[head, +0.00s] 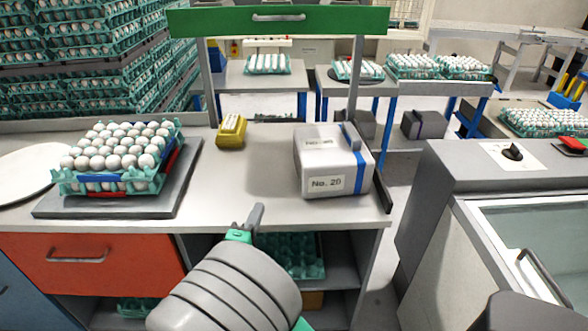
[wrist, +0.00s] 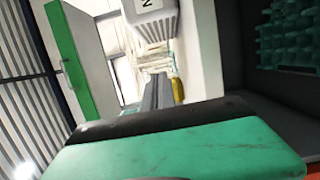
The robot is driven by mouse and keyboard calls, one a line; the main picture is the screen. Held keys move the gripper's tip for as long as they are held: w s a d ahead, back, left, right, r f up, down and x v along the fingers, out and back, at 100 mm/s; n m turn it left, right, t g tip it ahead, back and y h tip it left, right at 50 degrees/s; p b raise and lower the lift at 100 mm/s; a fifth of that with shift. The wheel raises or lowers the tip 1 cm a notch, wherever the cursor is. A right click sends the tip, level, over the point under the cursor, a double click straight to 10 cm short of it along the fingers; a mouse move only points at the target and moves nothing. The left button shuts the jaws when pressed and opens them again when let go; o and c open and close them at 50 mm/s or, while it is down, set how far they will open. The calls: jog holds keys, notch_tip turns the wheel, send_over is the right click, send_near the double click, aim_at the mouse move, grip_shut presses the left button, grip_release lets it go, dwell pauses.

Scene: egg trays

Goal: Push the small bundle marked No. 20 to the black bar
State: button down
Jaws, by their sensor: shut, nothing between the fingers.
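The bundle marked No. 20 (head: 326,168) is a white block with a blue strap and a printed label. It stands on the right part of the grey worktop. A black bar (head: 384,196) runs along the worktop's right edge, just right of the bundle; I cannot tell whether they touch. My gripper (head: 256,214) is shut and empty, in front of the worktop's front edge, left of the bundle and apart from it. In the wrist view my shut fingers (wrist: 158,92) show, with the ribbed underside or side of the bundle (wrist: 152,28) above them.
An egg tray (head: 70,182) sits on a dark grey slab (head: 185,180) at the left. A yellow box (head: 231,138) stands at the back middle. The worktop between slab and bundle is clear.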

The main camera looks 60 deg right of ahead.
jog(key=p+x, duration=0.2)
jog(key=x, duration=0.7)
jog(key=p+x, duration=0.2)
jog(key=x, duration=0.8)
jog(key=shift+d+f, duration=0.2)
jog(key=shift+d, duration=0.05)
jog(key=s, duration=0.1)
jog(key=s+d+p, duration=0.1)
jog(key=shift+s, duration=0.3)
jog(key=shift+s+d+f+p, duration=0.2)
jog(key=shift+s+p, duration=0.1)
jog(key=shift+s, duration=0.1)
jog(key=shift+r, duration=0.1)
